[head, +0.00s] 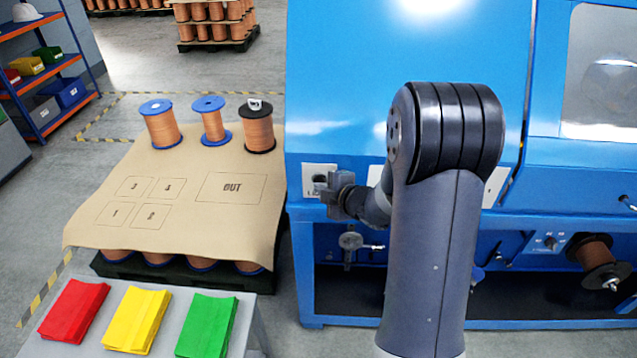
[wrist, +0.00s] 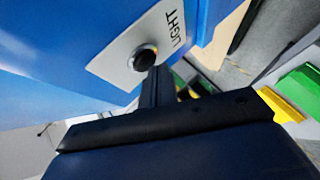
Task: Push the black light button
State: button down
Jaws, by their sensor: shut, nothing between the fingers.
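My gripper (wrist: 157,72) is shut and empty. In the wrist view its fingertips are right at the lower edge of the button; I cannot tell whether they touch it. In the head view my gripper (head: 326,187) is in front of the plate.
The blue machine (head: 335,80) fills the right side. A paper-covered pallet (head: 200,215) with copper spools stands left of it. Red (head: 74,310), yellow (head: 136,320) and green (head: 207,325) stacks lie on a table in front. A hanging knob (head: 350,240) is below my gripper.

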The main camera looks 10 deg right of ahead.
jog(key=s+a+b, duration=0.2)
jog(key=s, duration=0.3)
jog(key=shift+s, duration=0.4)
jog(key=shift+d, duration=0.1)
dwell(0.5)
